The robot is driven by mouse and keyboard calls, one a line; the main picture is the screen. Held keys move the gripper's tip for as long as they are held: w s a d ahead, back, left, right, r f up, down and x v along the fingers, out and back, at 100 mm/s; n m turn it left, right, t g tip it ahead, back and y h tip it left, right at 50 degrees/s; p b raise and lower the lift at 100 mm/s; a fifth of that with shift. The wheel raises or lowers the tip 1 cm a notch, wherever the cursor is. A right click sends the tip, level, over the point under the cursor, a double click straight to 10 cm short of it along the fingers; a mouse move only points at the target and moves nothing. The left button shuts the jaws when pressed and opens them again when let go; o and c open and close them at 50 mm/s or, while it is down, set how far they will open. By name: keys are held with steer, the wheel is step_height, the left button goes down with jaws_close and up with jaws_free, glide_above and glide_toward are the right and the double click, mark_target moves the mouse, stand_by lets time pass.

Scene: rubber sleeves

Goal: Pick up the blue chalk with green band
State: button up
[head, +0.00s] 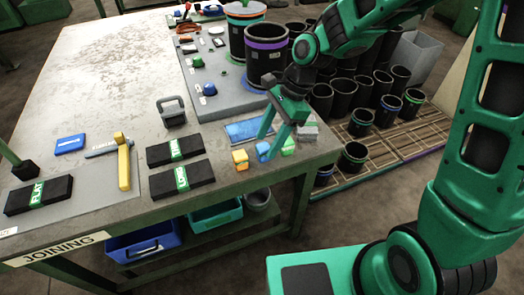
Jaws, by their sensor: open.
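A small blue chalk (262,149) stands near the table's front right edge, between two other small blocks. It is partly hidden by my gripper, and I cannot make out a green band on it. My gripper (267,147) comes down from the upper right with its two green fingers apart. The fingertips are at the blue chalk in the picture, seemingly on either side of it; I cannot tell whether they touch it. Nothing is held.
Two black bars (180,178) lie to the left. Black sleeves (343,96) crowd the pallet beyond the table's right edge.

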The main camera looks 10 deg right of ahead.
mark_target(264, 146)
steer(key=shift+x, duration=1.85)
steer(key=c, duration=1.3)
steer(key=shift+o, duration=0.2)
steer(key=shift+w+r, duration=0.1)
steer(key=shift+r, duration=0.05)
step_height(264, 146, up, 4)
steer(key=shift+f, duration=0.1)
steer(key=s+a+r, duration=0.7)
steer(key=s+a, duration=0.1)
steer(key=shift+s, duration=0.3)
